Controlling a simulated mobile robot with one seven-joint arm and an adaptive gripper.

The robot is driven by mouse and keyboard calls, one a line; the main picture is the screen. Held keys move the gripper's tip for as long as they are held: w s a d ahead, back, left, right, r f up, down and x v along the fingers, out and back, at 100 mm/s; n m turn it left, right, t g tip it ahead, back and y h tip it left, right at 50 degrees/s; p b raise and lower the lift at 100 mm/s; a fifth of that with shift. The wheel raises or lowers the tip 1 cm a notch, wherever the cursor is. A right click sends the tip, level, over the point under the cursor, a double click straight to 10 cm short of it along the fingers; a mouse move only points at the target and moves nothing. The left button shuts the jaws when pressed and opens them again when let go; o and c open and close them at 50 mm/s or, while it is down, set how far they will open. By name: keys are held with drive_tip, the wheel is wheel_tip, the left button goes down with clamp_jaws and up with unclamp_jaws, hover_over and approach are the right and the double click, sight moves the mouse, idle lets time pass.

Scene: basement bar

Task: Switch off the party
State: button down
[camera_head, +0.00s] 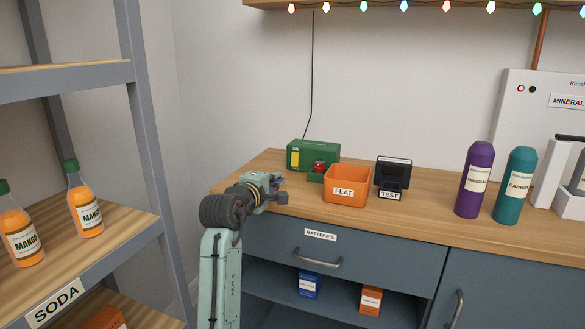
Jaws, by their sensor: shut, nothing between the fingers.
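A string of coloured party lights (405,6) hangs along the shelf edge at the top, and its bulbs look lit. A thin dark cable (311,80) runs from up there down the wall to a green box (314,153) at the back left of the counter. The box has a yellow panel on its front. My wrist hides part of the counter's corner.
An orange bin labelled FLAT (346,186) and a black device labelled TEST (392,176) stand right of the box. Purple (475,180) and teal (515,185) bottles stand further right. A BATTERIES drawer (340,254) is closed below. A soda rack (145,130) stands left.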

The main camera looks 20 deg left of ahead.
sight(296, 165)
drive_tip(key=w+p, duration=0.1)
drive_tip(key=w, duration=0.3)
drive_tip(key=w+f+p, duration=0.1)
drive_tip(key=w, duration=0.3)
drive_tip(key=w+p, duration=0.1)
drive_tip(key=w, duration=0.3)
drive_tip(key=shift+d+f, duration=0.2)
drive_tip(key=shift+f, duration=0.05)
drive_tip(key=shift+w+f, duration=0.2)
drive_tip(key=shift+w, duration=0.35)
